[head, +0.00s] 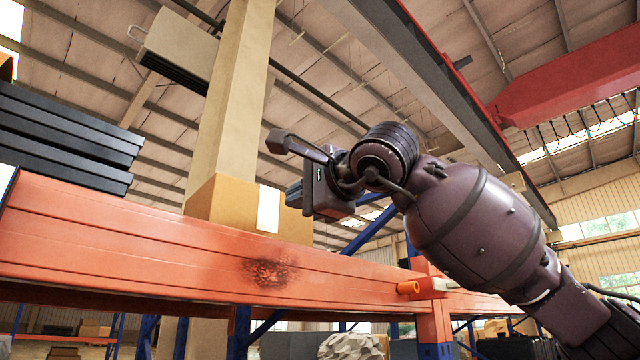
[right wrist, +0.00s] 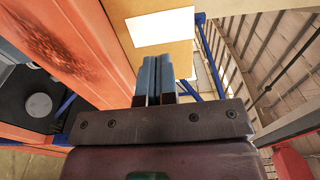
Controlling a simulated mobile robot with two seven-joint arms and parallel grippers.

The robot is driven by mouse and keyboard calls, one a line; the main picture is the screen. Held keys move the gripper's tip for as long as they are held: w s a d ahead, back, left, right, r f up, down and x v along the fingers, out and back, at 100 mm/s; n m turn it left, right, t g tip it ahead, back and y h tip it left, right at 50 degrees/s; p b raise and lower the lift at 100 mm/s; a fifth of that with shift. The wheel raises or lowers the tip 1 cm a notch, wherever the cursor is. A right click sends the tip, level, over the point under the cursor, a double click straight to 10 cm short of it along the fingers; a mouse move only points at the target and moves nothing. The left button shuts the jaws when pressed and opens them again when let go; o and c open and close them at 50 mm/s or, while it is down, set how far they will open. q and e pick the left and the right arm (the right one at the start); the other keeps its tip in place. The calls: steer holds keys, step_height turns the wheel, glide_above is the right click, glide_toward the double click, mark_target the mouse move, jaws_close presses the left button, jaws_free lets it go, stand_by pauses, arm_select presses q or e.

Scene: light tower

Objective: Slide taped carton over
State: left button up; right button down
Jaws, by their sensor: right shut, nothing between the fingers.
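The brown carton (head: 238,205) sits on an orange shelf beam's level in the head view, with a white patch (head: 268,208) on its front that could be tape or a label. Its lower edge is hidden behind the beam. In the right wrist view the carton (right wrist: 182,55) is straight ahead, with the white patch above the fingertips. My right gripper (head: 293,195) is at the carton's right end, its fingers shut and empty; they also show in the wrist view (right wrist: 155,75). I cannot tell whether the fingertips touch the carton. My left gripper is not in view.
The orange beam (head: 150,245), with a dark scorched spot, runs in front of the carton. Dark stacked slabs (head: 65,135) lie on the shelf at left. A tall tan post (head: 235,90) rises at the carton. Blue rack braces (head: 370,230) stand behind, right of the carton.

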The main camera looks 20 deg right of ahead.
mark_target(271, 211)
steer(key=x, duration=0.4)
steer(key=shift+w+a+p, duration=0.1)
steer(key=shift+w+p, duration=0.2)
steer(key=shift+w, duration=0.1)
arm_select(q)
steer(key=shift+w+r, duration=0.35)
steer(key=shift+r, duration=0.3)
arm_select(e)
steer(key=shift+w+a, duration=0.15)
steer(key=shift+w, duration=0.25)
steer(key=p+x, duration=0.3)
steer(key=x, duration=0.6)
steer(key=shift+w+a, duration=0.15)
steer(key=shift+w, duration=0.15)
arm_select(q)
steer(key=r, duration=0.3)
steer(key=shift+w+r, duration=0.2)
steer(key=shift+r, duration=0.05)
arm_select(e)
steer(key=shift+f, duration=0.1)
